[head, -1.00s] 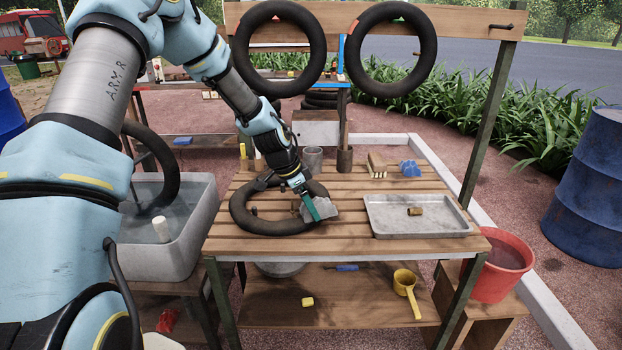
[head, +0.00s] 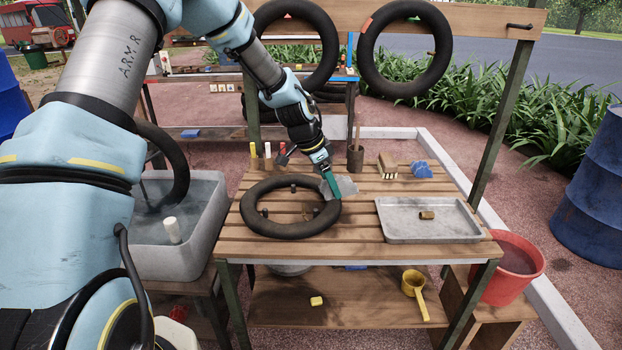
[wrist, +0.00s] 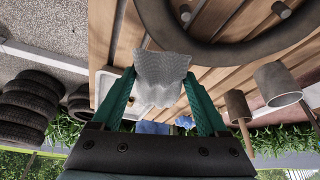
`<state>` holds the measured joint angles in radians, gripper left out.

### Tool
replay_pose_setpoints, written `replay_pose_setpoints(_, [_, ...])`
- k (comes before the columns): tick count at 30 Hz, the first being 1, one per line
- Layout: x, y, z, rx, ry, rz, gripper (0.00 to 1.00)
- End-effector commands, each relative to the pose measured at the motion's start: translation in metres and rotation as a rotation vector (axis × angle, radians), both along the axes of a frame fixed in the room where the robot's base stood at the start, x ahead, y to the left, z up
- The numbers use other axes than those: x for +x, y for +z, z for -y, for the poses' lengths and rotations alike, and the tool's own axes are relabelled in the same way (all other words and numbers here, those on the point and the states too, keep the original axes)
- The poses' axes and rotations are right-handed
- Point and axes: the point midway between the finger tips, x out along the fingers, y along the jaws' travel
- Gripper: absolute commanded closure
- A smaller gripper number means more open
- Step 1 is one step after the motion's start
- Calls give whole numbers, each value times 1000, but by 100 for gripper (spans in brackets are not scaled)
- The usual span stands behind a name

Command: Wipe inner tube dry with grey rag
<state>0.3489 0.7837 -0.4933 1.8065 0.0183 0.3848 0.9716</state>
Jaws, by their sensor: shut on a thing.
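A black inner tube (head: 292,230) lies flat on the slatted bench, around several short pegs. Its right rear rim is partly covered by my gripper and the rag. My gripper (head: 330,184), with green fingers, is shut on the grey rag (head: 346,185) at that rim. In the wrist view the rag (wrist: 160,72) is bunched between the fingertips, and the tube (wrist: 235,55) curves beside it. I cannot tell whether the rag touches the tube. Wetness on the tube is not clear.
A metal tray (head: 388,232) holding a small brass-coloured piece is at the right. A brush (head: 388,166) and a blue item (head: 420,169) lie behind it. A water tub (head: 205,230) with another tube (head: 172,165) stands left. Two tubes hang behind the bench.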

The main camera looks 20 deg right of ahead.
Motion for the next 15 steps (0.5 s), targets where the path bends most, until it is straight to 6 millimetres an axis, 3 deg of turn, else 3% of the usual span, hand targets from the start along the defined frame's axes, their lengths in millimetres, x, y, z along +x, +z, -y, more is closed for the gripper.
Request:
replay_pose_setpoints(6, [-3, 20, 7, -1, 1, 3, 94])
replay_pose_setpoints(15, [-4, 22, 8, -1, 2, 1, 94])
